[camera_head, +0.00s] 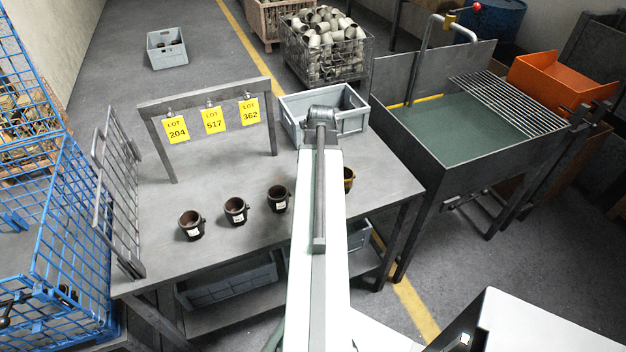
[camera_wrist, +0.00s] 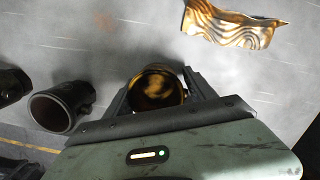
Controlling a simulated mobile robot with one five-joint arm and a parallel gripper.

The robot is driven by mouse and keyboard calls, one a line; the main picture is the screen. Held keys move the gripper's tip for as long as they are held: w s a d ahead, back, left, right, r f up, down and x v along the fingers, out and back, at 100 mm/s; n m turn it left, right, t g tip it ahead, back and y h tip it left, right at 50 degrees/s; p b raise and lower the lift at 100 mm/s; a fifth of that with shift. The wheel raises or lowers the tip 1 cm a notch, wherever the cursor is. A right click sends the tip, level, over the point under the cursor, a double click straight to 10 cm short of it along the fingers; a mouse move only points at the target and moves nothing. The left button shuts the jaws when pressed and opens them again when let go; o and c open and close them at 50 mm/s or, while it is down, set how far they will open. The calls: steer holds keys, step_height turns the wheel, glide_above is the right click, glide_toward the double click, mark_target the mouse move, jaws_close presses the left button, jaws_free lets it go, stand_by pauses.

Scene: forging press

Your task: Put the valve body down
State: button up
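A brassy valve body (camera_wrist: 158,88) sits between the two fingers of my gripper (camera_wrist: 160,88) in the wrist view. The fingers look pressed against it on both sides. In the head view part of this brass-coloured body (camera_head: 349,179) shows just right of my arm, over the right part of the grey workbench (camera_head: 225,178). My arm hides the gripper there. I cannot tell whether the body touches the bench top. One dark body (camera_wrist: 62,106) is close left of my gripper in the wrist view.
A frame with yellow lot tags 204, 517 and 362 (camera_head: 213,121) stands behind the row. A grey bin (camera_head: 350,122) is at the bench's back right. A gold and dark striped piece (camera_wrist: 235,25) lies ahead. A wash tank (camera_head: 470,125) stands right; a blue cage (camera_head: 60,220) left.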

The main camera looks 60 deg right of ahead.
jaws_close()
step_height(320, 180, up, 10)
steer(key=p, duration=1)
